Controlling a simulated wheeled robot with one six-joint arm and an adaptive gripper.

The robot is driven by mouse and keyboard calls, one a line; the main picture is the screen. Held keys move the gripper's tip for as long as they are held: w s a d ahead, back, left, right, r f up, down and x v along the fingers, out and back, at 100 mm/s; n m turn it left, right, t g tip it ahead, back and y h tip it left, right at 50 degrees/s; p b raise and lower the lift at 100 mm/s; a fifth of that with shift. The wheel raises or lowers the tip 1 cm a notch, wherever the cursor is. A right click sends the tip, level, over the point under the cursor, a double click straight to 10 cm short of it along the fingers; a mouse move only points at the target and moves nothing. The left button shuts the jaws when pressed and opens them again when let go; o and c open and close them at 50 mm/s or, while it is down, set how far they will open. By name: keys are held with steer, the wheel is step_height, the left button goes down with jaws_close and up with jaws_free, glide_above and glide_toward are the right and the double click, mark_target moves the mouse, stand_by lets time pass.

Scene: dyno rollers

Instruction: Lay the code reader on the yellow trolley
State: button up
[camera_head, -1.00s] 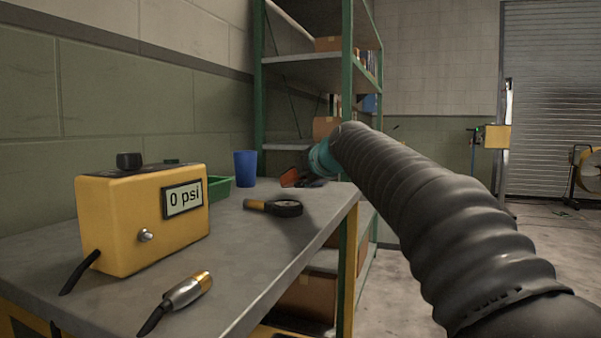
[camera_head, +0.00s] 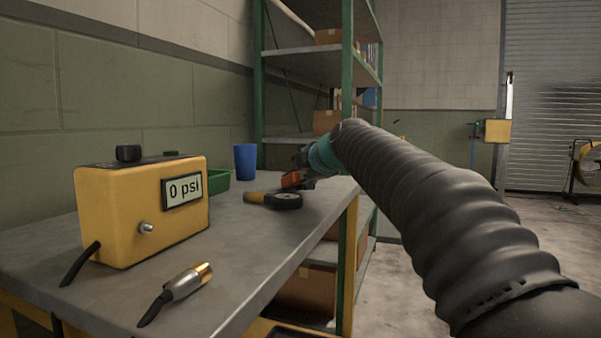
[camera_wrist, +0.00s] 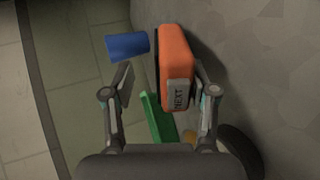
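An orange device (camera_wrist: 174,55) with a grey panel marked "NEXT" shows in the wrist view; I cannot confirm that it is the code reader. It also shows on the far end of the bench in the head view (camera_head: 294,180). My gripper (camera_wrist: 162,80) is open, with one finger on each side of the device. A gap shows at the left finger; the right finger is close to it, and I cannot tell if they touch. In the head view my arm partly hides this area. I cannot make out the yellow trolley in either view.
A green-framed shelf (camera_head: 347,80) stands behind. Open floor (camera_head: 550,235) lies right.

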steer(key=v, duration=1.1)
steer(key=shift+s+r, duration=0.2)
steer(key=shift+s, duration=0.1)
steer(key=shift+d+r, duration=0.1)
steer(key=shift+d, duration=0.05)
steer(key=s+d+r+p, duration=0.2)
steer(key=s+r, duration=0.3)
steer(key=r, duration=0.2)
stand_by(0.7)
steer(key=shift+s, duration=0.2)
